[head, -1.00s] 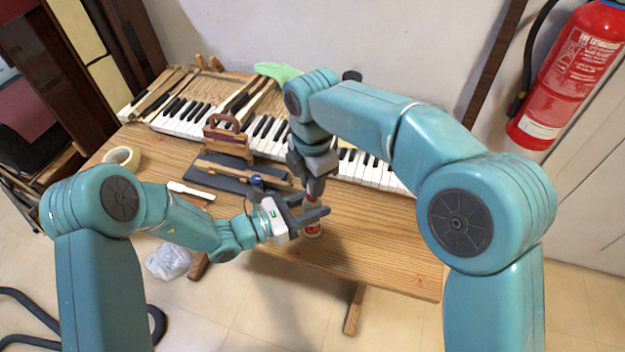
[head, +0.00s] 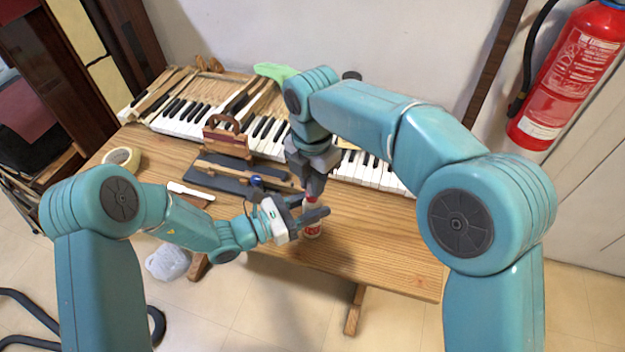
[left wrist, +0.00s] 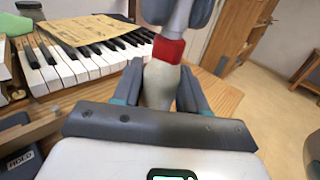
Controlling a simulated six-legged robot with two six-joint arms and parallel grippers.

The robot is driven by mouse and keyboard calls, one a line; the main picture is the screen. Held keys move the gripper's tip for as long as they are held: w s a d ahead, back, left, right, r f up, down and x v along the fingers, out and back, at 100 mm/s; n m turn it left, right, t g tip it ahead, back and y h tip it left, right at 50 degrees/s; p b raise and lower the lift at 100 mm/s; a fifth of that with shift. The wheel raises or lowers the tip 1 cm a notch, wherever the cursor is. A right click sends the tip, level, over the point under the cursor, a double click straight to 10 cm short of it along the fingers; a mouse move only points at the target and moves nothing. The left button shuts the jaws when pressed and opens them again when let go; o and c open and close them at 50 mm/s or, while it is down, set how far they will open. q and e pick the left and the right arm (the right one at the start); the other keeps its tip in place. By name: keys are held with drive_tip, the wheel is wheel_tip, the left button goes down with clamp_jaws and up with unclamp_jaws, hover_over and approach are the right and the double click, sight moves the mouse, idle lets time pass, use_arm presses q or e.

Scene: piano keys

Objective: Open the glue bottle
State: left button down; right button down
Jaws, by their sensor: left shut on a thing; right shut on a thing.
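The glue bottle (head: 312,231) is white with a red label and a red cap. It stands upright near the front edge of the wooden table, partly hidden by my left gripper. In the left wrist view its pale body (left wrist: 158,84) is between the left fingers, with the red cap (left wrist: 169,49) above them. My left gripper (head: 311,214) is shut on the bottle's body from the left side.
A piano keyboard (head: 268,134) lies along the back of the table. A dark board (head: 228,181) with wooden pieces, a small wooden tool (head: 227,139), a white-bladed tool (head: 190,190) and a tape roll (head: 122,158) lie left. The table's right front (head: 385,245) is clear.

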drive_tip(key=shift+r, duration=0.95)
drive_tip(key=shift+r, duration=2.05)
use_arm(q)
drive_tip(key=c, duration=0.5)
unclamp_jaws()
